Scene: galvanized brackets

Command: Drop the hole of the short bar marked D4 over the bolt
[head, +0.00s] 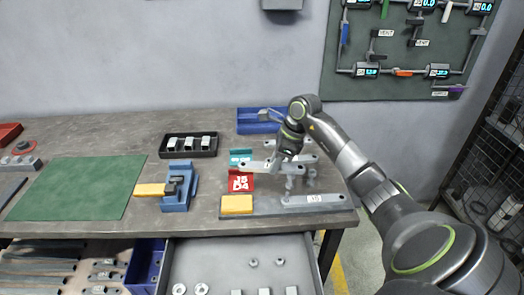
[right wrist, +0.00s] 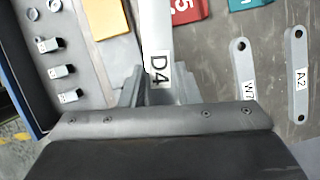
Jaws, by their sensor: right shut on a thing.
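My right gripper (head: 287,166) is shut on the short light-grey bar marked D4 (right wrist: 158,35). In the right wrist view the bar lies between the two fingers, its D4 label close to them and its far end beyond the top edge. In the head view the held bar (head: 255,167) sticks out to the left of the gripper, in front of the teal and red cards. It seems to be above the table; the exact gap is hard to tell. I cannot make out the bolt clearly in either view. My left gripper is in neither view.
A blue vise (head: 178,190) with a yellow part stands left of a red card (head: 240,182) and a yellow block (head: 237,204). Bars marked W7 (right wrist: 243,65) and A2 (right wrist: 296,70) lie nearby. A black tray (head: 189,153) and green mat (head: 80,187) are further left. An open drawer (head: 215,250) is in front.

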